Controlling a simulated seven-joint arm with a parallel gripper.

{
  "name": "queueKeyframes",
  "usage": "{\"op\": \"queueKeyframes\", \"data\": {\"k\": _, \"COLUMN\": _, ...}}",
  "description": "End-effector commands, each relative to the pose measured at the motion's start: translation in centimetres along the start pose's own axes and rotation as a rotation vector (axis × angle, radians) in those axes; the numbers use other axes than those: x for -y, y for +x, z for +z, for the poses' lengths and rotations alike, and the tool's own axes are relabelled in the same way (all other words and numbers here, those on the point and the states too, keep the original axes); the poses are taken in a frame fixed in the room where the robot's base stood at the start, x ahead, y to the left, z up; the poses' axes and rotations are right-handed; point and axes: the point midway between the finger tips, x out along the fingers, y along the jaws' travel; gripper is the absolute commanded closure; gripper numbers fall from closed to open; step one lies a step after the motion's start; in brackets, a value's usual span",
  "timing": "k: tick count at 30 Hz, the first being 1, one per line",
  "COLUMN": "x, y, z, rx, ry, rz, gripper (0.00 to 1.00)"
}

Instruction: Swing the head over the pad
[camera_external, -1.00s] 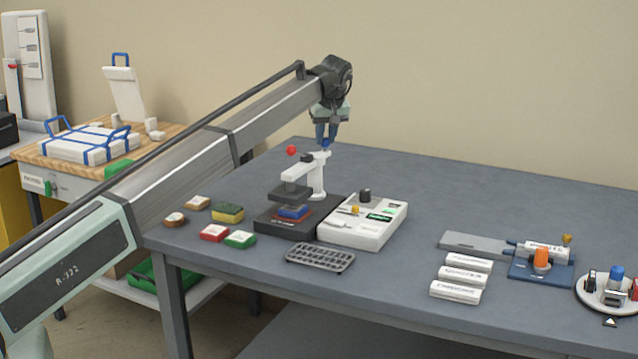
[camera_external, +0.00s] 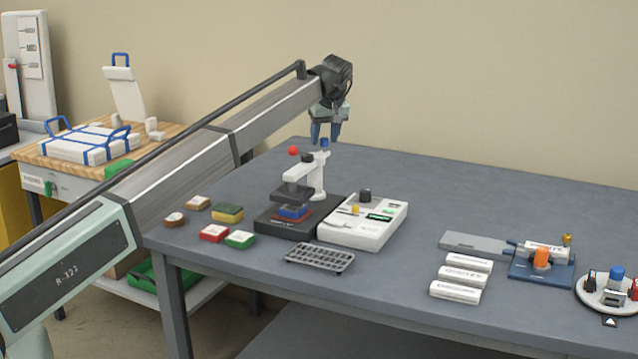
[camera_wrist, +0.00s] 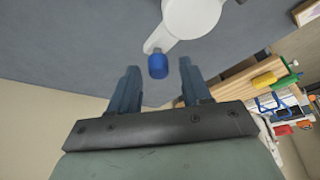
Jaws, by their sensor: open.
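The small press (camera_external: 318,180) has a white post and arm, with a red ball (camera_external: 293,150) on top. Its dark head (camera_external: 290,192) is above the blue and red pad (camera_external: 293,212) on the black base (camera_external: 275,225), with a small gap between them. A blue knob (camera_external: 324,143) stands at the arm's rear end and shows in the wrist view (camera_wrist: 158,66). My gripper (camera_external: 325,138) is open and empty, pointing down just above the knob. In the wrist view its fingers (camera_wrist: 160,85) are apart, with the knob between and beyond them. The pad is partly hidden under the head.
A white control box (camera_external: 365,232) stands against the base's right side. A grey rack (camera_external: 320,257) and several coloured blocks (camera_external: 228,212) lie in front and left. White rolls (camera_external: 461,279) and a blue fixture (camera_external: 541,270) are to the right. The table behind the press is clear.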

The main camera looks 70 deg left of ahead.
Motion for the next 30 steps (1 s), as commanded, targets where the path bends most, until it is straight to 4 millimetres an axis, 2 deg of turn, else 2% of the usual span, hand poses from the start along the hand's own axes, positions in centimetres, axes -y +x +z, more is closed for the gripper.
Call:
{"op": "queueKeyframes", "data": {"k": 6, "x": 0.0, "y": -0.3, "z": 0.0, "rx": 0.000, "ry": 0.001, "rz": 0.001, "gripper": 0.52}}
{"op": "queueKeyframes", "data": {"k": 11, "x": -0.1, "y": -1.8, "z": 0.1, "rx": 0.000, "ry": 0.001, "rz": 0.001, "gripper": 0.52}}
{"op": "queueKeyframes", "data": {"k": 24, "x": -0.1, "y": -10.0, "z": 0.0, "rx": -0.001, "ry": 0.000, "rz": 0.002, "gripper": 0.52}}
{"op": "queueKeyframes", "data": {"k": 30, "x": -0.1, "y": -12.6, "z": 0.0, "rx": 0.000, "ry": 0.001, "rz": 0.001, "gripper": 0.52}}
